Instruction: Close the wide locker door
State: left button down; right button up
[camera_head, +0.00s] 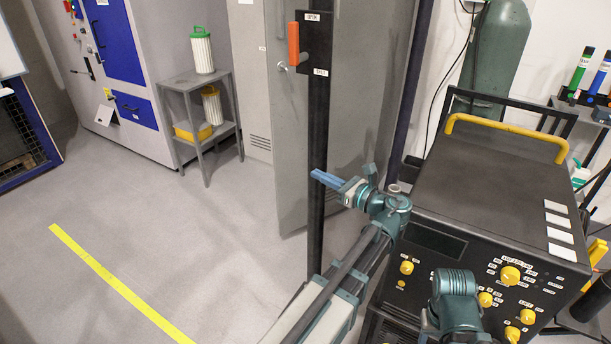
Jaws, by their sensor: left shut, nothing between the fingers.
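A wide grey locker door (359,120) stands at the upper middle, swung out from the grey locker (250,60) behind it. A small silver knob (282,67) shows near its left edge. A dark post partly hides the door. My left gripper (316,176) has blue fingers and is shut and empty. It points left across the post, in front of the lower part of the door. I cannot tell whether it touches either. A teal part of my right arm shows at the bottom, but its gripper is out of view.
The dark post (318,130) carries an orange handle (293,43). A black console (480,190) with yellow knobs stands at the right, a green cylinder (495,55) behind it. A grey shelf (185,86) stands left of the locker. The floor at left is clear around a yellow stripe (110,278).

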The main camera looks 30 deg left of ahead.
aim_at(363, 31)
jog(key=i+j, duration=0.1)
jog(key=j, duration=0.6)
jog(key=i+j+z, duration=0.15)
jog(key=j, duration=1.3)
jog(key=i+j+z, duration=0.25)
jog(key=i+j, duration=0.15)
jog(key=i+j+z, duration=0.2)
jog(key=i, duration=0.25)
